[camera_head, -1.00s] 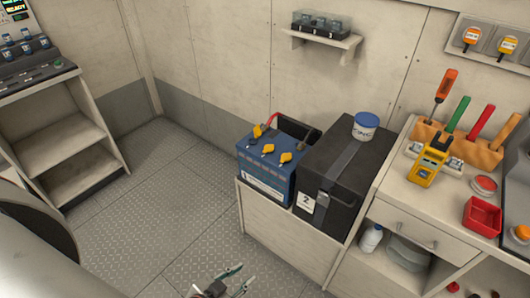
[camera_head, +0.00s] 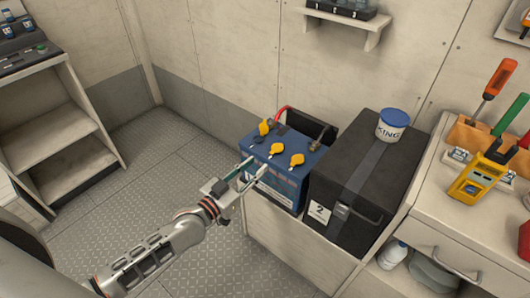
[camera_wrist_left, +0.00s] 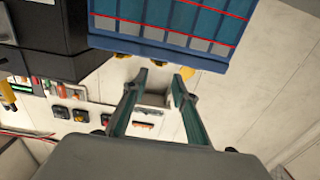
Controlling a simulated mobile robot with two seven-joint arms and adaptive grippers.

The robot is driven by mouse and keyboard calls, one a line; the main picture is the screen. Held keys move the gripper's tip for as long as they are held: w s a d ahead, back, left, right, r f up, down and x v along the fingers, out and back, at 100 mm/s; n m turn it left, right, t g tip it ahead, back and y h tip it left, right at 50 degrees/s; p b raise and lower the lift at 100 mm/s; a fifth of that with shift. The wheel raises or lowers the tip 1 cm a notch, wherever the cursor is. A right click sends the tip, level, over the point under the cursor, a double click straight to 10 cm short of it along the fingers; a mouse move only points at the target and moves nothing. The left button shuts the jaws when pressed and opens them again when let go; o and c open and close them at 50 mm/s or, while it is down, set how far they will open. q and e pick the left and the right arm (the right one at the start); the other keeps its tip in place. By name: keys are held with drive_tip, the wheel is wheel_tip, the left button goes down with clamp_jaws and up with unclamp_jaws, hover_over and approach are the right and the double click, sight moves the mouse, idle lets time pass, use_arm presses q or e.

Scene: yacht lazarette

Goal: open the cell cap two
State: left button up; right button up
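The blue battery (camera_head: 287,182) stands on a bench, with yellow caps on its top: a rear left one (camera_head: 264,127), a middle one (camera_head: 277,150) and a right one (camera_head: 297,160). No cap number is readable. My left gripper (camera_head: 256,167) is open and empty at the battery's front left edge, close to the middle cap. In the left wrist view the open fingers (camera_wrist_left: 160,77) point toward the battery (camera_wrist_left: 165,32), with yellow caps partly showing beyond its edge. Contact cannot be told. My right gripper is out of view.
A black box (camera_head: 372,172) labelled 2 stands right of the battery, with a white, blue-lidded tub (camera_head: 392,125) on it. A red cable (camera_head: 281,117) lies behind the caps. A wall shelf (camera_head: 345,22) is above. Floor at left is clear.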

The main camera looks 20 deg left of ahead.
sight(271, 154)
use_arm(q)
drive_tip(key=b+x, duration=0.1)
drive_tip(key=x, duration=0.6)
drive_tip(key=shift+d+f, duration=0.1)
drive_tip(key=shift+d, duration=0.05)
drive_tip(key=shift+s, duration=0.1)
clamp_jaws()
